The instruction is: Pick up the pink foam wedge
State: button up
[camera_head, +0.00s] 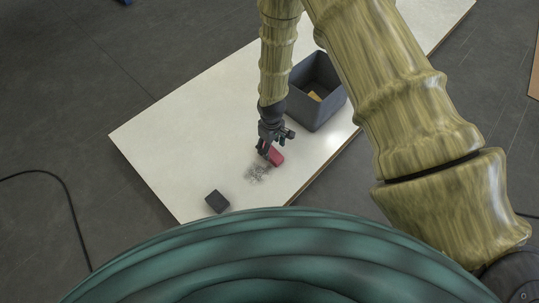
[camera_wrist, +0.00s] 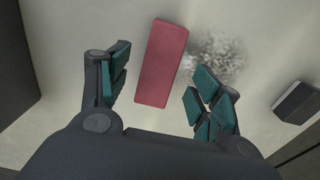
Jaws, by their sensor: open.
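The pink foam wedge (camera_wrist: 161,62) lies on the white table, seen from above in the wrist view as a reddish-pink oblong. It also shows in the head view (camera_head: 276,156), partly covered by my gripper. My gripper (camera_wrist: 158,88) is open, with one finger to the left of the wedge and one to the right. The wedge lies between and ahead of the fingers, with no clear contact on either side. In the head view my gripper (camera_head: 264,150) is over the wedge's left end. Its height above the table is hard to tell.
A grey open bin (camera_head: 318,108) with a yellowish item inside stands at the back right of the white table (camera_head: 165,130). A dark block (camera_head: 217,201) lies near the front edge. A patch of small grey bits (camera_head: 256,173) lies beside the wedge. The table's left part is clear.

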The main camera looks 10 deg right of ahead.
aim_at(271, 151)
notch_tip(271, 151, down, 4)
jog(key=shift+r+b, duration=0.1)
jog(key=shift+b, duration=0.9)
jog(key=shift+c, duration=0.3)
jog(key=c, duration=0.9)
jog(key=shift+r, duration=0.15)
